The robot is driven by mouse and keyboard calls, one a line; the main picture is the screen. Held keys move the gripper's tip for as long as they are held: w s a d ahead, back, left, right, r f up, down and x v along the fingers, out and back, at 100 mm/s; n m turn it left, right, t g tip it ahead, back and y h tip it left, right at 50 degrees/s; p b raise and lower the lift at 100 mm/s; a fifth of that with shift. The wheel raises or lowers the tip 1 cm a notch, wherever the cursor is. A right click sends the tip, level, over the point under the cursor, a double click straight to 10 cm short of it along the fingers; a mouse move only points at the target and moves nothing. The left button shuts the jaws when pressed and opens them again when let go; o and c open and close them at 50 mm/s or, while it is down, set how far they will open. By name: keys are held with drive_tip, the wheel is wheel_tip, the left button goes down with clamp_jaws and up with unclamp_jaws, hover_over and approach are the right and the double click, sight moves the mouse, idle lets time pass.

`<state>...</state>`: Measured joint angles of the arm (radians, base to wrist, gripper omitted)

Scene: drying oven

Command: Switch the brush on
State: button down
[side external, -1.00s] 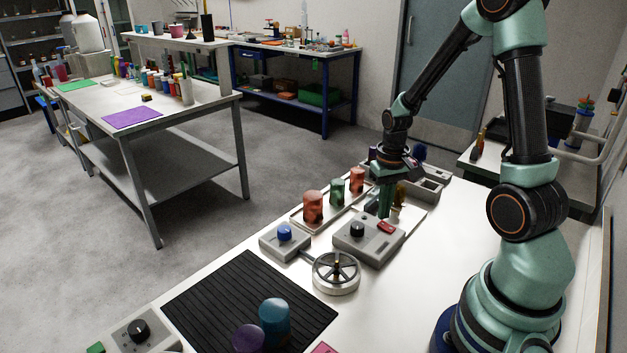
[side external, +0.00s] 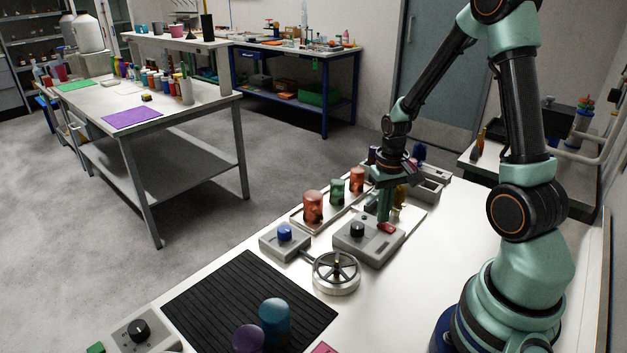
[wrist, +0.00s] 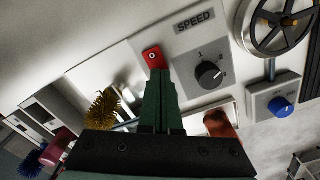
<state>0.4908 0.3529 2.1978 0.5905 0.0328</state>
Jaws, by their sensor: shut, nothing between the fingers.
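The grey control box (side external: 352,243) carries a black dial (side external: 357,229) and a red rocker switch (side external: 388,228). In the wrist view the red switch (wrist: 153,55) shows an O mark on its far end, and the dial (wrist: 208,75) sits beside the SPEED label. My gripper (side external: 385,221) is shut and empty, pointing down. Its fingertips (wrist: 160,72) are at the near end of the switch and hide part of it. Whether they touch it I cannot tell. A brush with yellow bristles (wrist: 104,108) stands beside the fingers, partly hidden in the side view.
A handwheel (side external: 336,271) and a box with a blue knob (side external: 284,232) stand near the control box. Orange and green cylinders (side external: 313,206) stand in a tray behind it. A black ribbed mat (side external: 220,295) lies in front.

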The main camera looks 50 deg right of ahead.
drive_tip(key=shift+f, duration=0.35)
drive_tip(key=shift+r, duration=3.55)
drive_tip(key=s+a+r+n+t, duration=0.1)
drive_tip(key=a+r+n+t, duration=0.4)
drive_tip(key=a+r, duration=0.9)
drive_tip(key=shift+s+a+n+t, duration=0.3)
drive_tip(key=shift+a+n, duration=0.2)
drive_tip(key=shift+a, duration=0.5)
